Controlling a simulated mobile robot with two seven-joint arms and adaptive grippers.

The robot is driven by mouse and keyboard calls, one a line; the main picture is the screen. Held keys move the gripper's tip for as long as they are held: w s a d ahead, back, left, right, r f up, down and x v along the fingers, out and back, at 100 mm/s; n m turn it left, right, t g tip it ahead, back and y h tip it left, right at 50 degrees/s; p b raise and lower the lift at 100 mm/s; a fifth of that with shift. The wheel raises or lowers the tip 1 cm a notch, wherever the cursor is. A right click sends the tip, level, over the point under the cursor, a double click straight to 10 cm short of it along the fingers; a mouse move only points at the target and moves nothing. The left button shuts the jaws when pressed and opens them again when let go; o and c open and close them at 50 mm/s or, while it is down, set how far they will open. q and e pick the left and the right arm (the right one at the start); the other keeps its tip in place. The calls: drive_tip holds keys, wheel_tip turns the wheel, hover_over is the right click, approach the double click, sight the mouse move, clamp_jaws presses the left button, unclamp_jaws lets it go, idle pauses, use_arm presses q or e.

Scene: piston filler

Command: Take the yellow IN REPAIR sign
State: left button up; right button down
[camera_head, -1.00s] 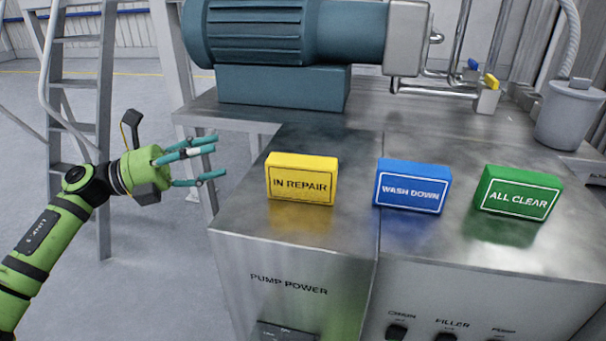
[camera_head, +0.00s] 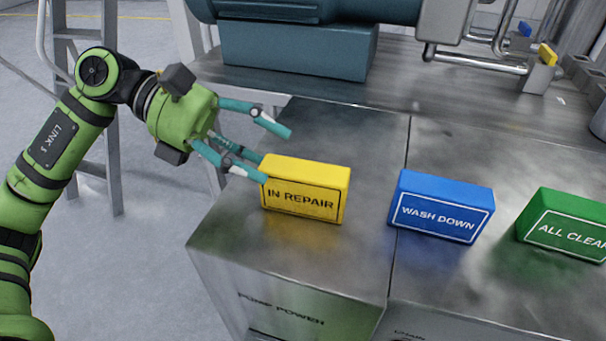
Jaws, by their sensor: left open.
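The yellow IN REPAIR sign (camera_head: 305,190) is a small block standing upright on the metal cabinet top. My left gripper (camera_head: 278,155) is at its upper left, with its teal fingers spread apart. One finger tip is close to the sign's left edge in the picture, and another reaches above its top left corner. I cannot tell whether a finger touches the sign. Nothing is between the fingers that I can see. My right gripper is not in view.
A blue WASH DOWN sign (camera_head: 441,207) and a green ALL CLEAR sign (camera_head: 567,226) stand to the right on the same metal top (camera_head: 345,262). A teal motor base (camera_head: 297,58) stands behind. A ladder (camera_head: 88,130) is at the left.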

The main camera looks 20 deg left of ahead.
sight(298, 173)
use_arm(q)
drive_tip(key=shift+d+f, duration=0.15)
drive_tip(key=shift+d, duration=0.25)
drive_tip(key=shift+w+d+f, duration=0.15)
drive_tip(key=shift+d, duration=0.05)
drive_tip(key=p+x, duration=0.3)
drive_tip(key=x, duration=0.1)
drive_tip(key=shift+d+f, duration=0.1)
drive_tip(key=shift+f, duration=0.05)
drive_tip(key=shift+d+f, duration=0.15)
drive_tip(key=shift+d, duration=0.1)
drive_tip(key=shift+f, duration=0.1)
drive_tip(key=shift+c, duration=0.8)
drive_tip(key=c, duration=0.7)
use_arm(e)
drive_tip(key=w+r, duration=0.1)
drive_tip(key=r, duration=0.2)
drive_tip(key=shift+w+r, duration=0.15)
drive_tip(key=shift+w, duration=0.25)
